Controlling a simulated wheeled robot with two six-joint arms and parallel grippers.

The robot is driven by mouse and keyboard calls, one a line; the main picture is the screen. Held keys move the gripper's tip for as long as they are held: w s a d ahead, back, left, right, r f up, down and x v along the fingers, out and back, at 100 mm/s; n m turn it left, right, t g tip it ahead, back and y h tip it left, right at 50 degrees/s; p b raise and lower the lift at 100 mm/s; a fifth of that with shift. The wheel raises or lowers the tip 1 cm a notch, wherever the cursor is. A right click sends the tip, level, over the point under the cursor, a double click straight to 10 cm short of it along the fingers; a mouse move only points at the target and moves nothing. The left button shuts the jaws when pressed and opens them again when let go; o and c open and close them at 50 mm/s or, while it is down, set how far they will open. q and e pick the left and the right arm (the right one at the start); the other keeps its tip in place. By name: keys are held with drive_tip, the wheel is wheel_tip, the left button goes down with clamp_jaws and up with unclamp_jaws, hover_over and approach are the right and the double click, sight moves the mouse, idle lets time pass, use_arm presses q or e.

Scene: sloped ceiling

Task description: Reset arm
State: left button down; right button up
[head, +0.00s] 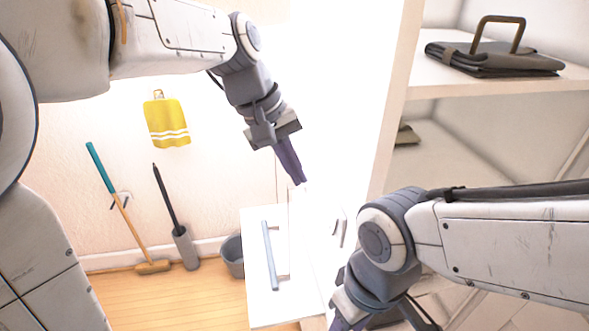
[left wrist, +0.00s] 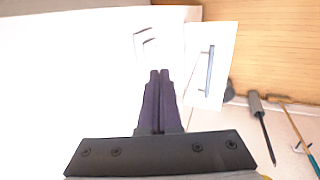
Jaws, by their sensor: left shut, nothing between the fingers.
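My left arm comes in from the upper left in the head view. My left gripper (head: 293,165) points down and to the right, in front of a bright white surface. In the left wrist view its two dark fingers (left wrist: 160,75) lie together, shut with nothing between them. My right arm comes in from the right in the head view. My right gripper (head: 345,326) is at the bottom edge, mostly cut off, so its fingers cannot be judged.
A white drawer front (head: 258,285) with a grey handle (head: 270,255) stands below my left gripper. A grey bucket (head: 232,256), a broom (head: 126,215) and a brush (head: 186,246) stand by the wall. A yellow cloth (head: 167,123) hangs there. A shelf (head: 420,78) holds a dark folded bag (head: 490,60).

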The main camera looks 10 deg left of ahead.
use_arm(q)
drive_tip(key=shift+a+r, duration=0.1)
drive_tip(key=shift+r, duration=0.3)
